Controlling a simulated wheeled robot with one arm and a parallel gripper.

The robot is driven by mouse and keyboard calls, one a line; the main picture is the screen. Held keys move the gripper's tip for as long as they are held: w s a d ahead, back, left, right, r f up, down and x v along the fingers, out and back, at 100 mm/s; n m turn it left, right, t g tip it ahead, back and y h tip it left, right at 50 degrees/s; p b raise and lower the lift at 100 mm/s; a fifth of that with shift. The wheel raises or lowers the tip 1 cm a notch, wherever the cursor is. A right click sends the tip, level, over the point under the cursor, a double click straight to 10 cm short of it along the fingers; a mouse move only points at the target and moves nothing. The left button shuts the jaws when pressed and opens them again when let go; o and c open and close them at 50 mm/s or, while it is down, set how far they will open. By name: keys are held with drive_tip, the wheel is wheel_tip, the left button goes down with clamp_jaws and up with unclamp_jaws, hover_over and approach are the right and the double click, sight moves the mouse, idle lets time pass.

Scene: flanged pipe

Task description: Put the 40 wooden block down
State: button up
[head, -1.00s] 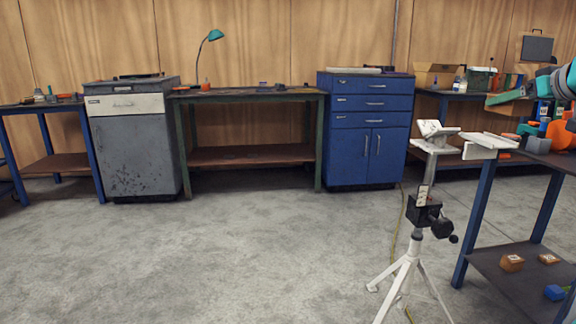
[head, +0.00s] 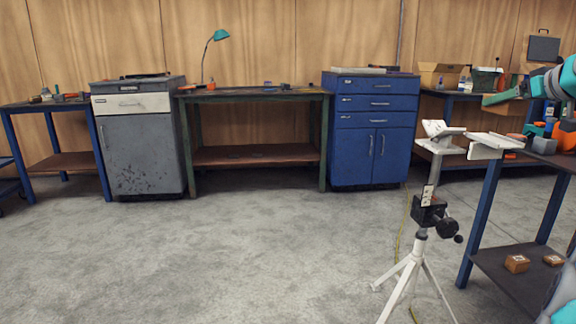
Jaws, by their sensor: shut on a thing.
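My arm comes in at the right edge of the head view, teal and dark. My gripper (head: 503,97) points left above the right-hand table and is seen small and from the side. It is shut on a small brown piece (head: 492,100) at its tip, which looks like the wooden block. Its number is too small to read, and the gripper hides part of it. Two other wooden blocks with pale labels, one on the left (head: 516,263) and one on the right (head: 553,260), lie on the lower shelf of that table.
The right-hand table (head: 482,225) has blue legs and several orange and teal items on top. A white pipe stand (head: 417,262) on a tripod stands just left of it. A blue cabinet (head: 374,135), a workbench (head: 255,95) and a grey cabinet (head: 140,150) line the wall.

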drive_tip(key=shift+w+a, duration=0.4)
drive_tip(key=shift+w, duration=0.05)
drive_tip(key=shift+w+a+f, duration=0.25)
drive_tip(key=shift+w+a, duration=0.05)
drive_tip(key=shift+w, duration=0.1)
drive_tip(key=shift+w+r, duration=0.1)
drive_tip(key=shift+w, duration=0.1)
drive_tip(key=shift+w+a, duration=0.15)
drive_tip(key=shift+w, duration=0.05)
idle(0.5)
drive_tip(key=shift+w+a, duration=0.15)
drive_tip(key=shift+w, duration=0.1)
drive_tip(key=shift+w+a+f, duration=0.2)
drive_tip(key=shift+w+a, duration=0.3)
drive_tip(key=shift+w, duration=0.15)
drive_tip(key=shift+w+a+f, duration=0.15)
drive_tip(key=shift+w+a, duration=0.2)
drive_tip(key=shift+w, duration=0.2)
drive_tip(key=shift+w+a+f, duration=0.15)
drive_tip(key=shift+w+a, duration=0.15)
drive_tip(key=shift+w, duration=0.2)
drive_tip(key=shift+w+a+f, duration=0.1)
drive_tip(key=shift+w+a, duration=0.15)
